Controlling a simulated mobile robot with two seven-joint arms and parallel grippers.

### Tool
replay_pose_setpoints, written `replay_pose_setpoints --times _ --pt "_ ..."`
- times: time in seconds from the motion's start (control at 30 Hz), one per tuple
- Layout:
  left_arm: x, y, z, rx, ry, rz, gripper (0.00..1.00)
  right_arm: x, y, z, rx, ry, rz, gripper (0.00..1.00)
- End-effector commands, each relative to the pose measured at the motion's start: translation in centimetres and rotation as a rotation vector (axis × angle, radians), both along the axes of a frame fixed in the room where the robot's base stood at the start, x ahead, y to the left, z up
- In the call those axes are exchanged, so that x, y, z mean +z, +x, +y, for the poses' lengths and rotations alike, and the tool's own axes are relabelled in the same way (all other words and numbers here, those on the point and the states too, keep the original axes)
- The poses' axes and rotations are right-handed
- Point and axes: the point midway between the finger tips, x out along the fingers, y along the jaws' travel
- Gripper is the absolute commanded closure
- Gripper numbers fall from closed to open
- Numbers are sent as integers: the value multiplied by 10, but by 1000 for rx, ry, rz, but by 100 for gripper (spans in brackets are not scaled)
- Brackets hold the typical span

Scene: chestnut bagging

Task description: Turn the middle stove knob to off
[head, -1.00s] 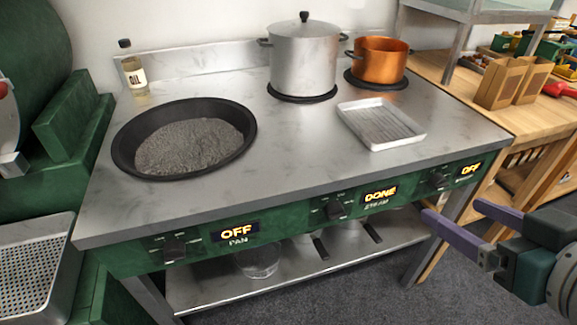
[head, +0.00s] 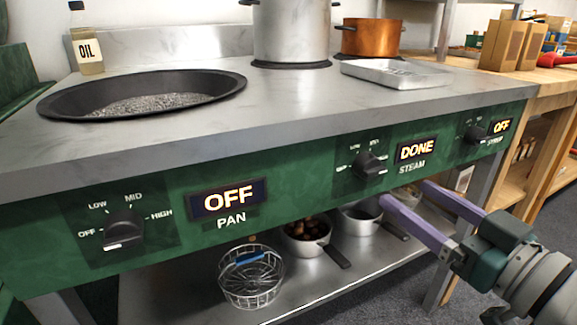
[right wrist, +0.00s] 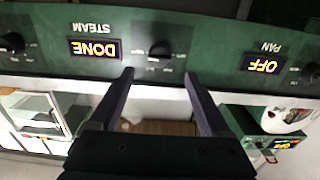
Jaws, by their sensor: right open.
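The middle stove knob (head: 369,166) is a dark knob on the green front panel, left of the STEAM display (head: 416,150), which reads DONE. I cannot clearly tell its setting. My right gripper (head: 405,193) is open and empty, its two purple fingers pointing at the panel from the lower right, just below and right of the knob in the head view. In the right wrist view, the picture is upside down and the knob (right wrist: 159,48) lies just beyond and between the fingertips of the gripper (right wrist: 158,74), apart from them. My left gripper is not in view.
The PAN knob (head: 123,230) is at left, its display (head: 229,198) reading OFF. The right knob (head: 475,133) has a display reading OFF. A lower shelf (head: 180,295) holds a wire basket (head: 251,277) and small pots. The space before the panel is clear.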

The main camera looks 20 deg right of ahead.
Motion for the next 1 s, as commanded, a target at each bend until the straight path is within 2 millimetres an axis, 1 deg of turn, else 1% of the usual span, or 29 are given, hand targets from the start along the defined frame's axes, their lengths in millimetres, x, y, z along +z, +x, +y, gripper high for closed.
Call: replay_pose_setpoints --times 0.03,0.2,0.3,0.4,0.53,0.77,0.87,1.0 --pt "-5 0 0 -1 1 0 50 -1 11 1 0 -1 -5 19" --pt "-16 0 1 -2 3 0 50 -2 44 3 1 -1 -3 19" --pt "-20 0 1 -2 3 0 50 -2 59 4 0 -2 -2 19" --pt "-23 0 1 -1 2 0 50 -1 70 6 0 -1 -1 19" --pt "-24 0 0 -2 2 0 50 0 76 6 0 0 1 19" --pt "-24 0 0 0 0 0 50 0 77 6 0 0 2 19" --pt "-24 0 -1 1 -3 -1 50 0 77 6 0 0 2 28" --pt "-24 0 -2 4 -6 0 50 0 76 6 0 0 2 44"
